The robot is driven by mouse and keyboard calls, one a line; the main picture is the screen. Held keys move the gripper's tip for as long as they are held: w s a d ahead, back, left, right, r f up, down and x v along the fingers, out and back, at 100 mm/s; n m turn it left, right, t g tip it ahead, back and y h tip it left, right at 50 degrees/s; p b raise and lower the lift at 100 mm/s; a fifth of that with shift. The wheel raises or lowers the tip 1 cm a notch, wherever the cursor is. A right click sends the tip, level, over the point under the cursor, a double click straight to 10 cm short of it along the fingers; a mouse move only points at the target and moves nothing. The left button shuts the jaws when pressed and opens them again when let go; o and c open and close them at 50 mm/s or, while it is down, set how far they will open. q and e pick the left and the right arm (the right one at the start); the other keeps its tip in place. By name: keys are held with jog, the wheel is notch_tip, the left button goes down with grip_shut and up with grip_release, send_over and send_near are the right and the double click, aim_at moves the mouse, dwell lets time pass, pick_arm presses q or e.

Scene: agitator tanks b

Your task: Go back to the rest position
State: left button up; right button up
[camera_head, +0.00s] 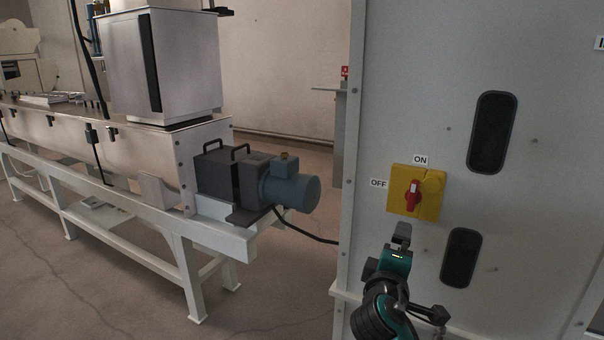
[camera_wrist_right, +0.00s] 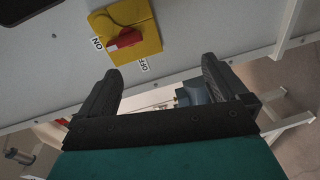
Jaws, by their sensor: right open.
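The red switch handle (camera_head: 412,195) sits on a yellow plate (camera_head: 433,205) on the grey cabinet. It stands near upright, lined up roughly with the "ON" label (camera_head: 420,160) above; the "OFF" label (camera_head: 378,183) is at its left. My right gripper (camera_head: 402,236) is just below the plate in the head view, apart from the handle. In the right wrist view my right gripper (camera_wrist_right: 160,74) shows its two fingers spread with nothing between them, and the red handle (camera_wrist_right: 124,39) lies beyond the fingertips. My left gripper is not in view.
The grey cabinet (camera_head: 500,220) fills the right side, with dark oval grips (camera_head: 492,132) on its front. A steel trough machine (camera_head: 150,170) with a blue motor (camera_head: 290,187) stands at the left on a white frame. Open floor (camera_head: 110,290) lies in front of it.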

jog(key=s+a+f+m+g+y, duration=0.1)
jog(key=s+f+y, duration=0.2)
jog(key=s+f, duration=0.35)
jog(key=s+a+f+m+g+y, duration=0.1)
jog(key=s+f+y, duration=0.2)
jog(key=f, duration=0.7)
jog(key=s+a+f+m+g+y, duration=0.1)
jog(key=s+f+m+y, duration=0.1)
jog(key=s, duration=0.6)
jog(key=s+a+f+m+g+y, duration=0.1)
jog(key=s+f+m, duration=0.3)
jog(key=s+f, duration=0.2)
jog(key=s, duration=0.2)
jog(key=shift+s+f+m+y, duration=0.25)
jog(key=shift+s+m+y, duration=0.05)
jog(key=shift+m+y, duration=0.1)
